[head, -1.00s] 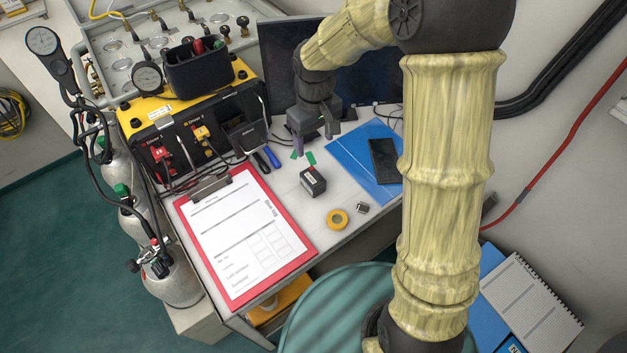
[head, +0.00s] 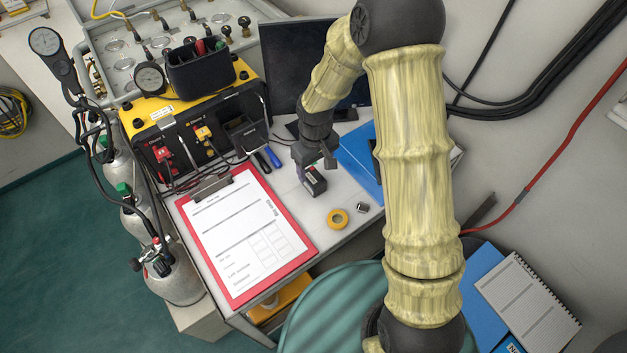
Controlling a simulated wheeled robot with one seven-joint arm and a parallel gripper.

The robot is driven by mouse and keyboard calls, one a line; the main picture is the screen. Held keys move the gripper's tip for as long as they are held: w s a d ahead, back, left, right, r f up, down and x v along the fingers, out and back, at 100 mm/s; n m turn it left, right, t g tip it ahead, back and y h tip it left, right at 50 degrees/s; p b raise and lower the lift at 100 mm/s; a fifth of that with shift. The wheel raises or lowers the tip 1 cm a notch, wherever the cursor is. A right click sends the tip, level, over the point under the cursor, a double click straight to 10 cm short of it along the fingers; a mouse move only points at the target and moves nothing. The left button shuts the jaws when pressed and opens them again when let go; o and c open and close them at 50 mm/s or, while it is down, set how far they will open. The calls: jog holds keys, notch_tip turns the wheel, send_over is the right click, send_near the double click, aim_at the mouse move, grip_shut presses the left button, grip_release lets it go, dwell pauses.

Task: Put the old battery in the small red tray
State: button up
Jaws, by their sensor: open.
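A small black block with a pale label, which looks like the battery (head: 317,186), sits on the white bench right of the red clipboard. My gripper (head: 314,168) is open and pointing down right at this block, covering its far part. One finger shows at the block's left and one at its right; I cannot tell whether they touch it. I cannot make out a small red tray in the head view.
A red clipboard (head: 292,262) with paper lies left of the block. A yellow tape roll (head: 338,218) and a small metal piece (head: 362,208) lie nearer. The yellow and black comms box (head: 184,150) stands behind left. A blue folder (head: 357,160) lies to the right.

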aim_at(313, 176)
jog(key=shift+s+a+f+p, duration=0.15)
jog(key=shift+f+p, duration=0.45)
jog(key=shift+f, duration=2)
jog(key=shift+a, duration=0.1)
grip_shut()
jog(key=shift+r+b, duration=0.55)
jog(key=shift+r, duration=4.5)
